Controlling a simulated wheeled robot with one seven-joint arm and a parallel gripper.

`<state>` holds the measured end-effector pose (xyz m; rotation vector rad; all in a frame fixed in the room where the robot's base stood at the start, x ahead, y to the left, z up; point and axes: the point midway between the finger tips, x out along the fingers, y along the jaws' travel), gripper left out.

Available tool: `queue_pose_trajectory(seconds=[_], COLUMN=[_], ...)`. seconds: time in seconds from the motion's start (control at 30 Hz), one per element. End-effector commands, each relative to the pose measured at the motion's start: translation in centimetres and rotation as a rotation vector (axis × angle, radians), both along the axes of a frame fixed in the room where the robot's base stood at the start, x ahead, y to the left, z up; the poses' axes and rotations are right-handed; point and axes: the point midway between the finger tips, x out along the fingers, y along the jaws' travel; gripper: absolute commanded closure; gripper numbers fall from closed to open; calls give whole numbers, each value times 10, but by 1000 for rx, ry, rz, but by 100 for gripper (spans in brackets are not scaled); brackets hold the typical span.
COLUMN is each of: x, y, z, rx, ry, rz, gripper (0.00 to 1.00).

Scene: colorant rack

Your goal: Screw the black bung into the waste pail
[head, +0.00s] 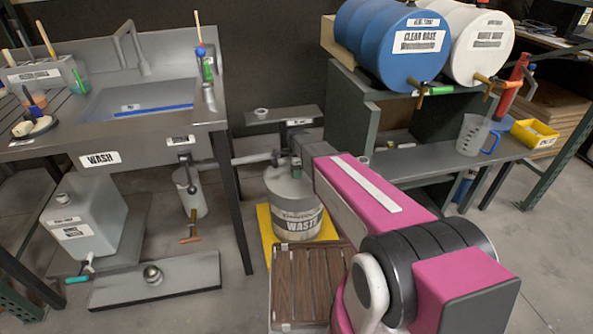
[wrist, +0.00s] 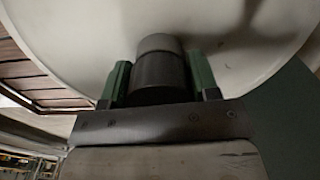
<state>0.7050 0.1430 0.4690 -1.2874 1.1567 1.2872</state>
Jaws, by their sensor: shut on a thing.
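The waste pail (head: 296,222) is a grey, rounded container labelled WASTE, standing on a yellow base beside the sink. Its pale top fills the upper part of the wrist view (wrist: 70,35). My gripper (wrist: 160,78), with green fingers, is shut on the black bung (wrist: 158,80), a short dark cylinder. A grey cylindrical piece lines up with the bung's far end against the pail's top; I cannot tell whether the bung is seated in it. In the head view my gripper (head: 290,164) is at the pail's top, and the bung is hidden there.
The sink bench (head: 140,135) stands left of the pail, with its leg close by. A slatted wooden platform (head: 311,283) lies in front. The rack with a blue drum (head: 395,55) is at right. A small grey shelf (head: 284,115) is behind the pail.

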Motion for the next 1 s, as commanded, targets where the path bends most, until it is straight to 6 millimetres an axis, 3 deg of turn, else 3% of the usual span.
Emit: queue_pose_trajectory(seconds=[0.4,0.73,0.77,0.8,0.83,1.0], x=[0,0,0,0,0,0], y=[0,0,0,0,0,0], z=[0,0,0,0,0,0], rx=[0,0,0,0,0,0], ry=[0,0,0,0,0,0], rz=[-453,-509,-508,-508,-508,-507], gripper=[70,70,42,29,24,24])
